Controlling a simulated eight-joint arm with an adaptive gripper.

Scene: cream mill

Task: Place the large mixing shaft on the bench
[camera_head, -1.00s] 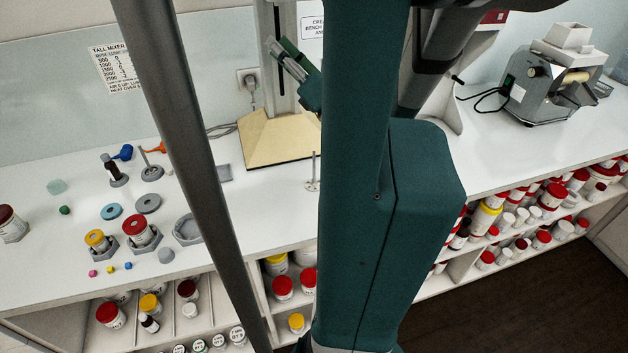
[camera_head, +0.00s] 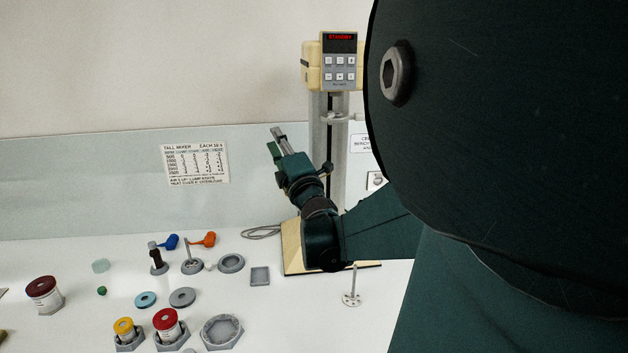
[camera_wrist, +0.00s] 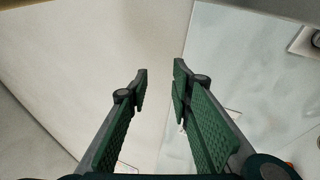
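A thin metal shaft with a flat perforated disc at its foot (camera_head: 352,298) stands upright on the white bench (camera_head: 310,325), in front of the mixer base. A second thin rod (camera_head: 188,250) stands upright in a round grey holder further left. I cannot tell for certain which is the large mixing shaft. My gripper (camera_head: 277,142) is raised above the bench, left of the mixer column, pointing up and left, away from both shafts. In the wrist view my gripper (camera_wrist: 160,88) shows its two green fingers apart with nothing between them.
The mixer (camera_head: 334,62) has a lit display, a column and a cream base (camera_head: 292,258). Red-lidded jar (camera_head: 168,322), yellow-lidded jar (camera_head: 124,330), grey hexagonal holder (camera_head: 222,332) and several rings crowd the left. A grey square pad (camera_head: 260,276) lies by the base.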

